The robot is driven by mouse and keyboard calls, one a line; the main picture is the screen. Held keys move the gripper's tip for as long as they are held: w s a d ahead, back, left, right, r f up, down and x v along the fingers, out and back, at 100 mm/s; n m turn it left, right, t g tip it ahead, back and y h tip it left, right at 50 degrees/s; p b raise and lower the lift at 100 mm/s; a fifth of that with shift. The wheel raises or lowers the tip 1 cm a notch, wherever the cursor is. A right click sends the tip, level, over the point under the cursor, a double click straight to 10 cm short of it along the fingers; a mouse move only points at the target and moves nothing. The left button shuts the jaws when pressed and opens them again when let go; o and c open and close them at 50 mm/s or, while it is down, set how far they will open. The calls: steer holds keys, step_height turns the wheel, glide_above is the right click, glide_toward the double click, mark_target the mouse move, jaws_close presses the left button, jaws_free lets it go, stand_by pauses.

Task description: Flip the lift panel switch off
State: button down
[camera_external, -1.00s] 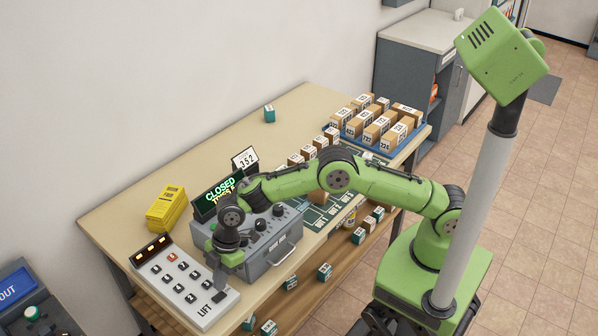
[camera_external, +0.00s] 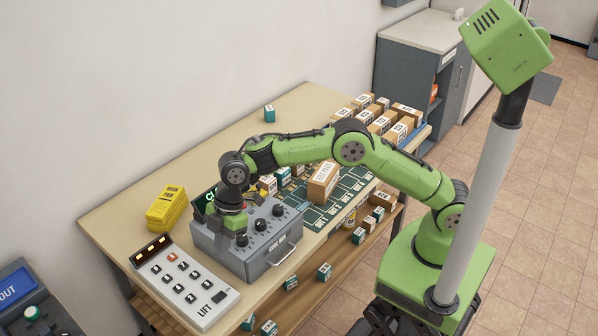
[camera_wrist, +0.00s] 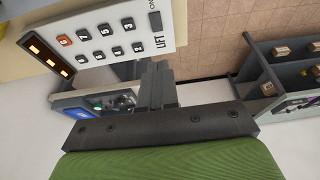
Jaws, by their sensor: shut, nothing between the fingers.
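The white lift panel (camera_external: 165,268) lies on the table's near left end, with several dark buttons, one red button, an amber display and the word LIFT. Its dark switch (camera_external: 219,297) sits at the right end; which way it is tipped is too small to tell. The wrist view shows the panel (camera_wrist: 90,21) at the top, turned over, with the switch (camera_wrist: 155,21) beside a partly cut-off ON mark. My gripper (camera_external: 241,240) is shut and empty, above the grey knob box and apart from the switch. Its fingers (camera_wrist: 158,82) show below the panel in the wrist view.
The grey box (camera_external: 268,262) with knobs and a handle stands just right of the panel. A yellow device (camera_external: 166,208) lies behind it. Parcels (camera_external: 385,122) crowd the table's far right end. A dark shelf unit (camera_wrist: 285,75) shows in the wrist view.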

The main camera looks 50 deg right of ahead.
mark_target(216, 300)
steer(key=x, duration=1.3)
steer(key=shift+d+f+b, duration=0.2)
steer(key=shift+f+b, duration=0.15)
steer(key=shift+f, duration=0.2)
